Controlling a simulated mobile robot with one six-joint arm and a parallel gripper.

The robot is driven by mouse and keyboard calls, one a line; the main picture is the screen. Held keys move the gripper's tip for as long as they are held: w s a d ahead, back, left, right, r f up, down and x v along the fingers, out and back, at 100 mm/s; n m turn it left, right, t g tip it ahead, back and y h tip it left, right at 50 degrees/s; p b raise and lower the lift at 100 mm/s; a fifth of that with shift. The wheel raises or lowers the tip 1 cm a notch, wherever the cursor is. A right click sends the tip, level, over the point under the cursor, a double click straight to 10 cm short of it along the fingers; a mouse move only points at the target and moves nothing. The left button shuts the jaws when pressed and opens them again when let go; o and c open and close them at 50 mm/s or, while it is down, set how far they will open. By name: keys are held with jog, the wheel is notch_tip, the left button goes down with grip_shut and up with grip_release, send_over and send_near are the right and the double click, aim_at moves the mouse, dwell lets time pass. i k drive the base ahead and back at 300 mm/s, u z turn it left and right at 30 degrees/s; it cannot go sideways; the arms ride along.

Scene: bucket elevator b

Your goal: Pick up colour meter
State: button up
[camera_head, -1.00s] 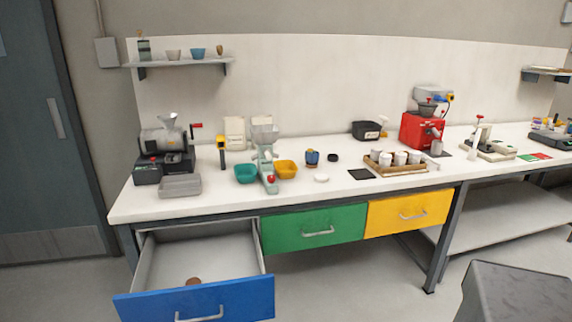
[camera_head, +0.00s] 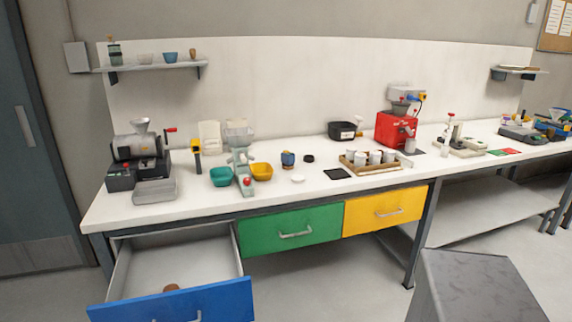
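I cannot tell for certain which thing is the colour meter. A small upright yellow and black device (camera_head: 196,156) stands on the white bench behind the teal bowl, right of the grey grinder; it may be the one. A blue and yellow part (camera_head: 420,98) also shows on top of the red machine at the back right. My gripper is not in view.
The white bench (camera_head: 300,206) holds a teal bowl (camera_head: 221,177), a yellow bowl (camera_head: 261,172), a wooden tray (camera_head: 385,166) of cups and a red machine (camera_head: 392,131). The blue drawer (camera_head: 180,305) stands open. A grey box (camera_head: 470,285) stands at lower right.

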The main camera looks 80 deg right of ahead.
aim_at(288, 159)
jog(key=u, duration=0.15)
jog(key=k, duration=2.05)
jog(key=z, duration=1)
jog(key=i, duration=0.9)
jog(key=u, duration=0.15)
